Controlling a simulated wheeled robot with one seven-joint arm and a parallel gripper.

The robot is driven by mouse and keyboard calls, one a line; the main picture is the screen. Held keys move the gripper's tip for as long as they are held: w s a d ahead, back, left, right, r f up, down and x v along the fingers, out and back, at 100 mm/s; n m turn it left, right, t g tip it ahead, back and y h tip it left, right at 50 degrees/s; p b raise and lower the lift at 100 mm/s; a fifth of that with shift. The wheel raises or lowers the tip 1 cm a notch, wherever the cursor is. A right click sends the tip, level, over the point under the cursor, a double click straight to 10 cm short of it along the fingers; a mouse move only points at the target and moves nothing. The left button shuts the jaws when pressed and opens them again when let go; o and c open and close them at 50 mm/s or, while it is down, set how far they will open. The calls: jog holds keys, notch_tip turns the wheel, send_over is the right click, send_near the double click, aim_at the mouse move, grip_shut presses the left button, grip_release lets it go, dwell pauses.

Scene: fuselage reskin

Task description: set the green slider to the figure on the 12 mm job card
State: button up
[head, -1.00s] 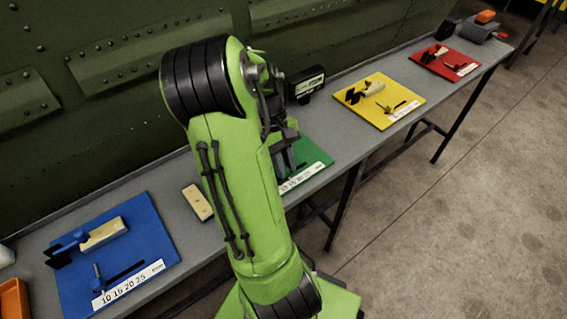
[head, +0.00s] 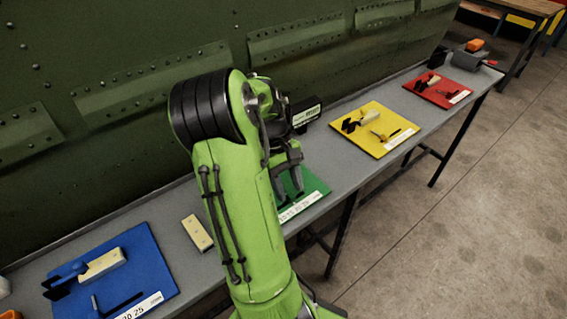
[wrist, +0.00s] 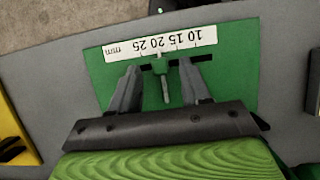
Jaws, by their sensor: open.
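The green board (wrist: 235,75) lies on the bench, and its white scale strip (wrist: 160,45) reads 10, 15, 20, 25 mm, upside down in the wrist view. The green slider (wrist: 160,67) sits in the dark slot, roughly near the 20; its exact setting is too small to tell. My gripper (wrist: 160,92) is open, with one finger on each side of the slider and a gap to both. In the head view my gripper (head: 287,180) is over the green board (head: 314,190), partly hidden by my arm. I cannot make out a 12 mm job card.
A blue board (head: 150,260) lies at left, with a cream block (head: 197,233) beside it. A yellow board (head: 375,142) and a red board (head: 455,84) lie to the right. A black box with a label (head: 306,115) stands behind the green board. The riveted green fuselage (head: 110,60) runs along the back.

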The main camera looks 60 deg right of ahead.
jog(key=p+v, duration=0.4)
jog(key=v, duration=1)
jog(key=shift+r+p, duration=0.2)
jog(key=shift+p, duration=0.15)
